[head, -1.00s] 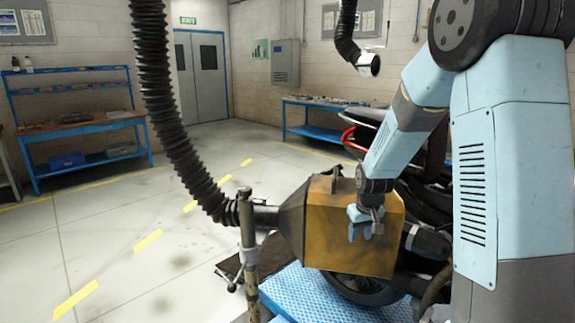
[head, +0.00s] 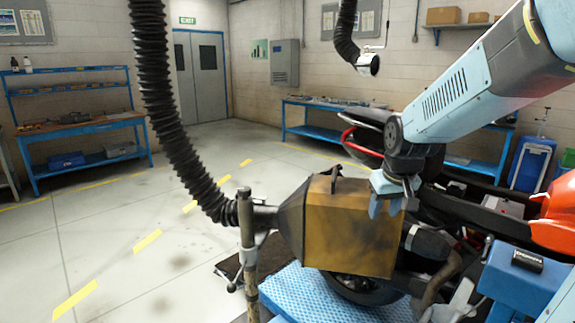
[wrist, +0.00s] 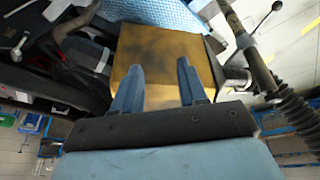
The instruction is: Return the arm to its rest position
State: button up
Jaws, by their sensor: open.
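My gripper (head: 390,201) is open and empty in the head view, in front of the upper right part of the yellow box (head: 345,235). In the wrist view, my gripper's two blue fingers (wrist: 157,82) stand apart with nothing between them, and the yellow box (wrist: 165,45) lies beyond their tips. I cannot tell whether a finger touches the box. My arm (head: 460,95) reaches in from the upper right, bent at the wrist joint.
A black ribbed hose (head: 165,120) hangs down to the box's left side, beside an upright metal post (head: 247,245). The motorcycle (head: 470,205) stands behind and right of the box. A blue mat (head: 300,290) lies below. The floor at left is clear.

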jog(key=s+r, duration=0.3)
jog(key=s, duration=0.5)
jog(key=s+r+m+t, duration=0.1)
jog(key=s+r, duration=0.3)
jog(key=s, duration=0.5)
jog(key=shift+s+d+r, duration=0.15)
jog(key=shift+s+d, duration=0.15)
jog(key=shift+d, duration=0.1)
